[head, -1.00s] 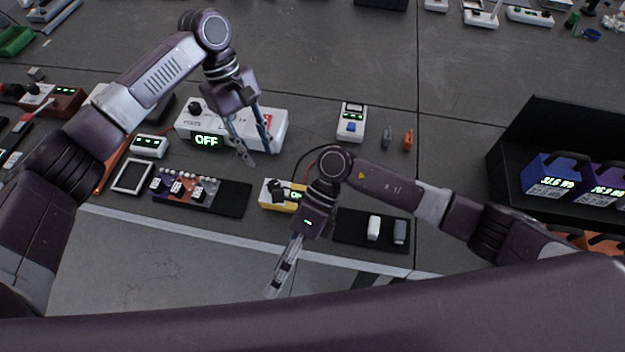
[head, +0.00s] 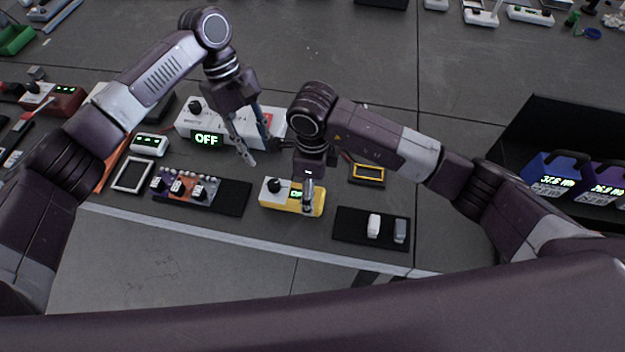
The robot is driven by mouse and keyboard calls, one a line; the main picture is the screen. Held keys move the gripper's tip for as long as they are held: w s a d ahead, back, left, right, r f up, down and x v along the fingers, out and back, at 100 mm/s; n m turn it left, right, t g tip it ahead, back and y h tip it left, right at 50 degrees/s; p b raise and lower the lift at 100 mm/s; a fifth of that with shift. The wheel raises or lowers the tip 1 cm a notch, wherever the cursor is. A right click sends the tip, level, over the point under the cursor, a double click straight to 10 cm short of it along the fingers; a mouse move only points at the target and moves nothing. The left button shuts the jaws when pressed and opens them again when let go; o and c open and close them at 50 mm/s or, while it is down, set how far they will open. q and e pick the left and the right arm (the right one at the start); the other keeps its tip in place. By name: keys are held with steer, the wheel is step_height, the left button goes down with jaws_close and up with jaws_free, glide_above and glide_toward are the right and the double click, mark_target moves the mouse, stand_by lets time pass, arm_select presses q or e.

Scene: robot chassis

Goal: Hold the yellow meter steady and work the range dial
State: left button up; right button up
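My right gripper (head: 308,210) points down over the meter's right end. Its fingers overlap from this angle, so I cannot tell whether they are closed on the meter or touch it. My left gripper (head: 259,154) is open and empty, fingers apart, above and left of the meter, in front of a white box.
The white box (head: 185,126) reads OFF. A board with several knobs (head: 180,188) lies left of the meter. A black mat (head: 350,226) with two small blocks lies right, and a yellow-framed item (head: 367,174) lies behind it. A black bin (head: 497,165) stands far right.

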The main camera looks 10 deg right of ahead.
step_height(320, 180, down, 5)
steer(key=shift+r, duration=0.1)
stand_by(0.3)
steer(key=c, duration=1.4)
